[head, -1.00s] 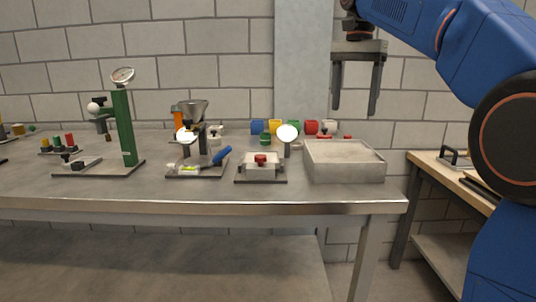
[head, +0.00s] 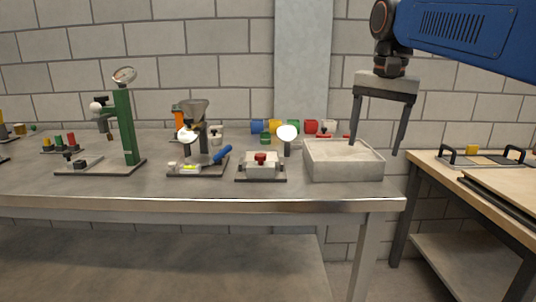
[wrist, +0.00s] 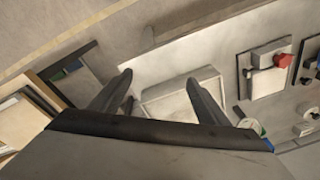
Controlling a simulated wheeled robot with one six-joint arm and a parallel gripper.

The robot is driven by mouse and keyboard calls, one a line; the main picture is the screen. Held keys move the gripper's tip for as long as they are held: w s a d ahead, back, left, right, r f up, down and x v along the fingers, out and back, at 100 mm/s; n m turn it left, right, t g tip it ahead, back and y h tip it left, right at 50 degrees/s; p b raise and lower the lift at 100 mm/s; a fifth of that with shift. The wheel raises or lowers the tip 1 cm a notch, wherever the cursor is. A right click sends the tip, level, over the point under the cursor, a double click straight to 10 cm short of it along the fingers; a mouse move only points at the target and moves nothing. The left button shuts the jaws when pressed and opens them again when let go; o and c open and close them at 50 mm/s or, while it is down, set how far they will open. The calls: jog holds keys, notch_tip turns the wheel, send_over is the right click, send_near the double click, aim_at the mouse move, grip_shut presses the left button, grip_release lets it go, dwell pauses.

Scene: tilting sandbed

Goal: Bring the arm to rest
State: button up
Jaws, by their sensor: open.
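My gripper (head: 378,148) is open and empty. In the head view it hangs with fingers down at the right end of the steel bench (head: 190,204), in front of or over the grey sandbed tray (head: 343,172). One finger overlaps the tray in the picture; the other is right of it. In the wrist view the two fingers (wrist: 157,88) are spread, with the tray (wrist: 180,97) showing between them. Nothing is held. My blue arm reaches in from the upper right.
A red-knobbed box (head: 261,166), a funnel device (head: 195,140) and a green gauge stand (head: 125,127) line the bench to the left. Coloured cups (head: 293,127) stand behind. A wooden side table (head: 470,178) with black handles is at right. The space above the bench is open.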

jog(key=s+d+f+n+t, duration=0.1)
jog(key=s+d+f+n, duration=0.1)
jog(key=s+f, duration=0.9)
jog(key=s+d+f+n+t, duration=0.2)
jog(key=s+f+n, duration=0.2)
jog(key=s+f, duration=0.7)
notch_tip(320, 180, down, 8)
jog(key=shift+r, duration=0.1)
